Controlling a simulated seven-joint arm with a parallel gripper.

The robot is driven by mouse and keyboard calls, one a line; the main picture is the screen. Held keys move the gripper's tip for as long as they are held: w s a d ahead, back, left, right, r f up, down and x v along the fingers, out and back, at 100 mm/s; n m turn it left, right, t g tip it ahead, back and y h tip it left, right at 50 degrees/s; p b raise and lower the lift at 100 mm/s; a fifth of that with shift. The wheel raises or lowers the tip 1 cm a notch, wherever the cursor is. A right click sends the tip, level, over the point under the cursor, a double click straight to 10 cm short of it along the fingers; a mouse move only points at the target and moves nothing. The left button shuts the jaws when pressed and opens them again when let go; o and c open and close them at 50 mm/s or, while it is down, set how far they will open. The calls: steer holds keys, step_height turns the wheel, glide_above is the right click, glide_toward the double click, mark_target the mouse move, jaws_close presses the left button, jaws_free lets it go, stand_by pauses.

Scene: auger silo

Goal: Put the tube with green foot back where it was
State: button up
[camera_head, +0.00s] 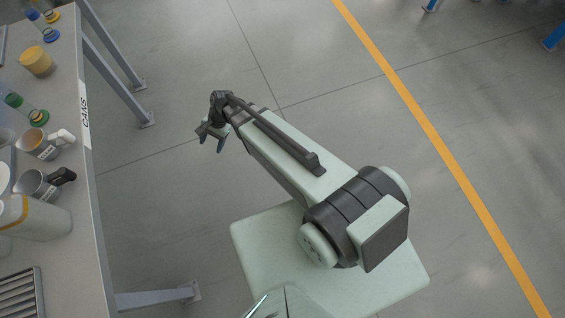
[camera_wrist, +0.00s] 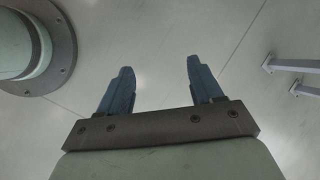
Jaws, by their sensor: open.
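The tube with the green foot (camera_head: 38,117) is at the left of the head view, on the workbench. My gripper (camera_head: 212,139) is out over the floor, to the right of the bench and well apart from the tube. In the wrist view, my gripper (camera_wrist: 160,82) has its two blue fingers spread wide with only floor between them.
A slatted tray (camera_head: 20,297) lies at the near end. Open floor surrounds my arm.

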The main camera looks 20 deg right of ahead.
steer(key=s+d+f+n+g+h, duration=0.1)
steer(key=s+d+f+n, duration=0.2)
steer(key=s+d, duration=0.4)
steer(key=s+d+f+n+g+h, duration=0.2)
steer(key=s+d, duration=0.5)
steer(key=s, duration=0.5)
steer(key=s+d+f+n+g+h, duration=0.2)
steer(key=s+d+f+n, duration=0.2)
steer(key=s+d, duration=0.3)
steer(key=s+f, duration=0.1)
steer(key=s, duration=0.2)
steer(key=shift+d, duration=0.4)
steer(key=shift+w, duration=0.1)
